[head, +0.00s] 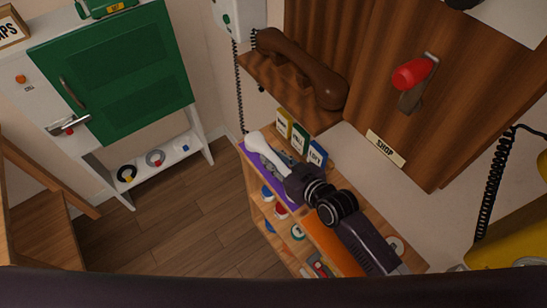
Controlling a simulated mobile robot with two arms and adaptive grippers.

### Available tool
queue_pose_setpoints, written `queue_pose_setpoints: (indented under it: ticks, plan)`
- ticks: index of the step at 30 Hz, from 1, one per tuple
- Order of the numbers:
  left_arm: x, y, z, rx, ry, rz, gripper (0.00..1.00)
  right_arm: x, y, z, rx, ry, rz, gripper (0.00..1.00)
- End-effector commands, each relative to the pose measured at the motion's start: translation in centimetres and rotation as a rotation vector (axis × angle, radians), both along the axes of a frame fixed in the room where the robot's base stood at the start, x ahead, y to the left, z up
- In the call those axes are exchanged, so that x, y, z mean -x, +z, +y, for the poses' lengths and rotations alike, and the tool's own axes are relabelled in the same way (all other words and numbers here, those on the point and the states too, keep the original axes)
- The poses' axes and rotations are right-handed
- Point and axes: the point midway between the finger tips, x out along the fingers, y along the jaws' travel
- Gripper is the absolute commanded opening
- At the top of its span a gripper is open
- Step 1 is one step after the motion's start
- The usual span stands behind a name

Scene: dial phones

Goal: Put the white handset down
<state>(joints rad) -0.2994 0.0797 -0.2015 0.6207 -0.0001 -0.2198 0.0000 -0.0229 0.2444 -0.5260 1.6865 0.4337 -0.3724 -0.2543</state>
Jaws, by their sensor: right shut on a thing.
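The white handset (259,146) is low in the middle of the head view, over the purple section (251,163) at the far end of the wooden shelf unit. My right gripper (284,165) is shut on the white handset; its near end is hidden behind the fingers. I cannot tell whether the handset touches the purple surface. A dark coiled cord (238,90) hangs from the white wall phone (240,18) down toward the handset. My left gripper is not in view.
A brown handset (300,65) lies on a wooden ledge above. Small label blocks (299,138) stand behind the gripper. A red-knobbed lever (411,74) juts from the wood panel by a SHOP sign (386,148). A green-doored cabinet (115,75) stands left. Open floor (180,225) lies between.

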Motion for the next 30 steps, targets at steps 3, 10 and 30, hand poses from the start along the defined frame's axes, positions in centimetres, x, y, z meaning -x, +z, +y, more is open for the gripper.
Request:
queue_pose_setpoints:
  ticks: [3, 10, 30]
  plan:
    - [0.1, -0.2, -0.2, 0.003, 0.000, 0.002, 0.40, 0.0, -0.1, 0.0, -0.001, 0.000, -0.002, 0.00]
    - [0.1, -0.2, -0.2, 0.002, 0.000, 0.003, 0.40, 0.0, -0.3, 0.0, 0.000, 0.000, 0.001, 0.40]
    - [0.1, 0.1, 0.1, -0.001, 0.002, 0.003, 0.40, 4.4, 2.1, -3.2, 0.003, 0.000, 0.002, 0.40]
